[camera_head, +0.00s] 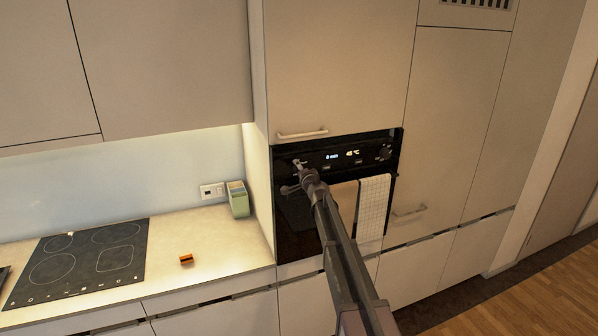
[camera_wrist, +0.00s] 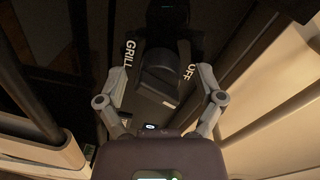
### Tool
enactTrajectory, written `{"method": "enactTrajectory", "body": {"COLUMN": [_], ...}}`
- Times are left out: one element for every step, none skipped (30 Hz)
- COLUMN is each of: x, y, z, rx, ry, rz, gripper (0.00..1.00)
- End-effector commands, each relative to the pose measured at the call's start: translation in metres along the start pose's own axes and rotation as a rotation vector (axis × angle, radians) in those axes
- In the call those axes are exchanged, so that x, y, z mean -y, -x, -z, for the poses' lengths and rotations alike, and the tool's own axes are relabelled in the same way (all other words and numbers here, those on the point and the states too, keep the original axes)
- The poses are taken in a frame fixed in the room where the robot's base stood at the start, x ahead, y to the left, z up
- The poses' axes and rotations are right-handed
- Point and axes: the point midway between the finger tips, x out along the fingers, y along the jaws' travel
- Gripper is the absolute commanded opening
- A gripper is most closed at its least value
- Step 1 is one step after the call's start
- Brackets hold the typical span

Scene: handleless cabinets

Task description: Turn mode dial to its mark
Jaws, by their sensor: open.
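The mode dial (camera_wrist: 158,77) is a dark knob on the black oven panel, seen close in the wrist view. The label GRILL (camera_wrist: 129,53) is at its left and the label OFF (camera_wrist: 188,72) at its right. In the head view my gripper (camera_head: 297,175) is at the left end of the oven panel and covers most of that dial.
The oven (camera_head: 300,240) has a lit display (camera_head: 340,155) and another knob (camera_head: 384,152) at its right. Towels (camera_head: 373,208) hang on its front. A cabinet handle (camera_head: 302,134) sticks out just above. The counter (camera_head: 215,237) at left holds a hob (camera_head: 85,262) and a small orange item (camera_head: 186,260).

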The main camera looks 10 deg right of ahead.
Motion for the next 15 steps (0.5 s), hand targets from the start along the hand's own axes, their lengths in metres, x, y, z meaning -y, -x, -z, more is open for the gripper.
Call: {"method": "enactTrajectory", "body": {"x": [-0.0001,-0.0001,-0.0001,-0.0001,-0.0001,-0.0001,-0.0001,-0.0002,-0.0002,-0.0001,-0.0001,-0.0001,-0.0001,-0.0001,-0.0001], "y": [0.0003,0.0003,0.0004,0.0004,0.0005,0.0006,0.0006,0.0006,0.0006,0.0007,0.0007,0.0007,0.0007,0.0008,0.0007], "z": [-0.0004,-0.0005,-0.0006,-0.0007,-0.0007,-0.0008,-0.0009,-0.0009,-0.0009,-0.0009,-0.0009,-0.0009,-0.0009,-0.0009,-0.0009], "rx": [0.001,0.001,0.001,0.001,0.001,0.002,0.002,0.002,0.002,0.002,0.003,0.003,0.004,0.004,0.005], "ry": [0.000,0.000,0.000,0.000,0.000,0.000,-0.001,-0.002,-0.006,-0.009,-0.014,-0.022,-0.028,-0.036,-0.050], "rz": [0.000,0.000,0.000,0.000,0.000,0.000,0.000,0.000,0.000,0.000,0.000,0.000,0.000,0.000,0.000], "gripper": [0.87,0.87,0.87,0.87,0.87,0.87,0.87,0.87,0.87,0.87,0.87,0.87,0.87,0.87,0.87]}}
